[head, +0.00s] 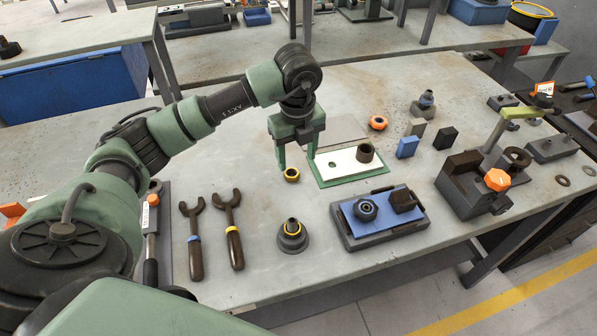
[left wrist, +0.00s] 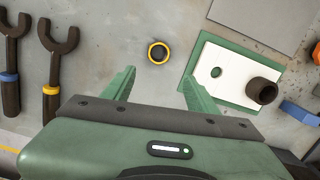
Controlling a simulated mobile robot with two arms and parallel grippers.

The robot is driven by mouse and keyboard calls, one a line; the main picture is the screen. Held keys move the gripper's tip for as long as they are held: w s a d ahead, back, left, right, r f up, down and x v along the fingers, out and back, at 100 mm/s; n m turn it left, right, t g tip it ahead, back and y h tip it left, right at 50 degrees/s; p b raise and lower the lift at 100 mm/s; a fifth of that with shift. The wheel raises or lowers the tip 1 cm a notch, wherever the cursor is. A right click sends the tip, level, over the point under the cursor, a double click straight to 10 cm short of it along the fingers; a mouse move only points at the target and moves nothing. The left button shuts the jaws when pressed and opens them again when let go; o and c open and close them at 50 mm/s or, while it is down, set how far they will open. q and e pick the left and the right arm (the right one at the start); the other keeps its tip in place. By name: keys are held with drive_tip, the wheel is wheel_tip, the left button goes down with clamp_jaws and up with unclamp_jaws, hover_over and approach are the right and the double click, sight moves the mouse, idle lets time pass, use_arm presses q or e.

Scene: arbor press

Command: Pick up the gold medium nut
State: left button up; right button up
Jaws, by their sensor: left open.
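The gold nut (head: 291,175) is a small yellow-rimmed ring with a dark centre, lying on the grey workbench (head: 270,262). In the left wrist view the gold nut (left wrist: 158,52) lies beyond the fingertips, roughly in line with the gap between them. My left gripper (head: 297,169) is open and empty, pointing down above the bench at the nut. Its two green fingers also show in the left wrist view (left wrist: 160,80), spread to either side. I cannot tell its exact height over the nut. My right gripper is not in view.
A green-edged white plate (head: 345,170) with a dark bushing (head: 365,152) lies just right of the nut. Two open-ended wrenches (head: 230,230) lie to the left. A dark cone with a yellow ring (head: 292,236) stands in front. A blue-topped tray (head: 380,230) and an arbor press (head: 470,185) stand right.

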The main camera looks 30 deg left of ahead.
sight(292, 169)
use_arm(q)
drive_tip(key=shift+a+y, duration=0.3)
drive_tip(key=shift+a, duration=0.4)
drive_tip(key=shift+s+a+f, duration=0.1)
drive_tip(key=shift+s+f, duration=0.1)
drive_tip(key=f, duration=0.2)
drive_tip(key=w+f+p, duration=0.1)
drive_tip(key=f, duration=0.1)
drive_tip(key=f+p, duration=0.1)
drive_tip(key=f, duration=0.1)
drive_tip(key=shift+w+a+f, duration=0.1)
drive_tip(key=shift+w+a, duration=0.1)
drive_tip(key=shift+a, duration=0.05)
drive_tip(key=shift+f, duration=0.3)
clamp_jaws()
